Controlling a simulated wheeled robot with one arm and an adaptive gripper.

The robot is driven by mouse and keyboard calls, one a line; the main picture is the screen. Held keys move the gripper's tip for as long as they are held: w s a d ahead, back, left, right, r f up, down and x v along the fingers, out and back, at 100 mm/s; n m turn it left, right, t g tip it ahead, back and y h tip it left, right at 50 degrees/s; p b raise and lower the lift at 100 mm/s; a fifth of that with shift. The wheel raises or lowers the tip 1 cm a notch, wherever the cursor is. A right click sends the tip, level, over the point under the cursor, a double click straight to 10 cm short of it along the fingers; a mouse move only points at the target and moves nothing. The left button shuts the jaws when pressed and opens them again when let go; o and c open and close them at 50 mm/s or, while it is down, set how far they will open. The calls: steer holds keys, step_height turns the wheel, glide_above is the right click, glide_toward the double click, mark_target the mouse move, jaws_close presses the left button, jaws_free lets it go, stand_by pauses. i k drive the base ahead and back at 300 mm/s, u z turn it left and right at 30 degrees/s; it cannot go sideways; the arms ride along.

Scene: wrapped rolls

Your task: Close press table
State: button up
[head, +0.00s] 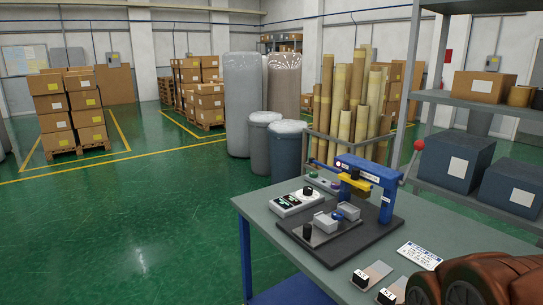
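A small press stands on the grey-green workbench (262,205) at the right. It has a blue frame (367,172), a yellow part (354,183) under its top and a black base (372,236). A lever with a red ball (419,145) rises at its right. A grey plate, the press table (320,238), lies on the base and sticks out to the front left, clear of the frame. It carries light grey blocks (325,222) and a black knob (307,231). My gripper is not in view.
A white control box (297,203) sits left of the press. A label card (420,256), small plates (374,274) and brown rounded objects (475,280) lie at the bench's front right. A shelf (440,97) stands behind. Green floor (130,230) at left is clear.

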mark_target(314, 233)
steer(key=u, duration=1)
steer(key=i, duration=0.4)
steer(key=u, duration=0.7)
